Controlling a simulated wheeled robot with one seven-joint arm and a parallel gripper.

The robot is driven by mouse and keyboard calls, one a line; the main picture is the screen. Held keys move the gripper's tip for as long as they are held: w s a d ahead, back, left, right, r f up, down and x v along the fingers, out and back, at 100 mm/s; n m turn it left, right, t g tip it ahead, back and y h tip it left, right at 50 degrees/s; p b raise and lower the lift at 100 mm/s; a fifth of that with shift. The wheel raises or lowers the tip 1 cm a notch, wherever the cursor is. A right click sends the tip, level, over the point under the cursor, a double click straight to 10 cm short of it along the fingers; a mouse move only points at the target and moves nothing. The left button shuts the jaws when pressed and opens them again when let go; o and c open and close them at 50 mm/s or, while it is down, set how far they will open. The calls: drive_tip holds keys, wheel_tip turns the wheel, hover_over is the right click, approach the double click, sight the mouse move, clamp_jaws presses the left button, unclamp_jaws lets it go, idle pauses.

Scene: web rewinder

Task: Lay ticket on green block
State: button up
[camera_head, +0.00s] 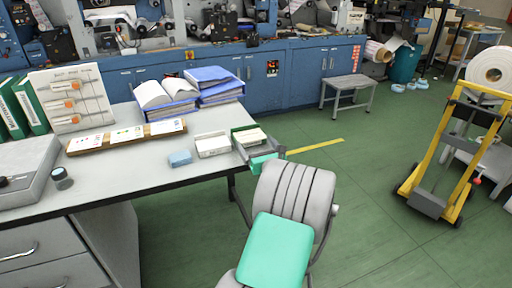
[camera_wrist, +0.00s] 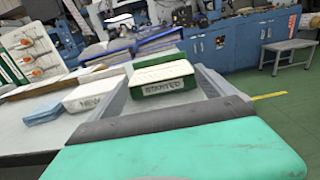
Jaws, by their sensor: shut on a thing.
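The green block (camera_head: 244,130), with a pale top and a "STARTED" label, is at the right end of the desk; it also shows in the wrist view (camera_wrist: 160,88). My gripper (camera_head: 262,148) has its two grey fingers around this block, one on each side, and is shut on it. I cannot tell whether the block touches the desk. Ticket-like cards with small coloured marks stand in a wooden rack (camera_head: 83,149) on the desk: a left card (camera_head: 92,141), a middle card (camera_head: 127,134) and a right card (camera_head: 167,126). No ticket shows in my gripper.
A white "NEW" block (camera_head: 213,147) and a blue block (camera_head: 180,158) sit left of the green block. Binders (camera_head: 165,98) lie behind. A grey box (camera_head: 25,165) is at the desk's left. Open floor lies right, up to a yellow hand truck (camera_head: 440,150).

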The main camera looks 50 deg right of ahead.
drive_tip(key=shift+r, duration=0.1)
drive_tip(key=o, duration=0.8)
drive_tip(key=shift+f, duration=0.2)
drive_tip(key=shift+o, duration=0.7)
drive_tip(key=shift+r, duration=0.2)
drive_tip(key=v, duration=1.2)
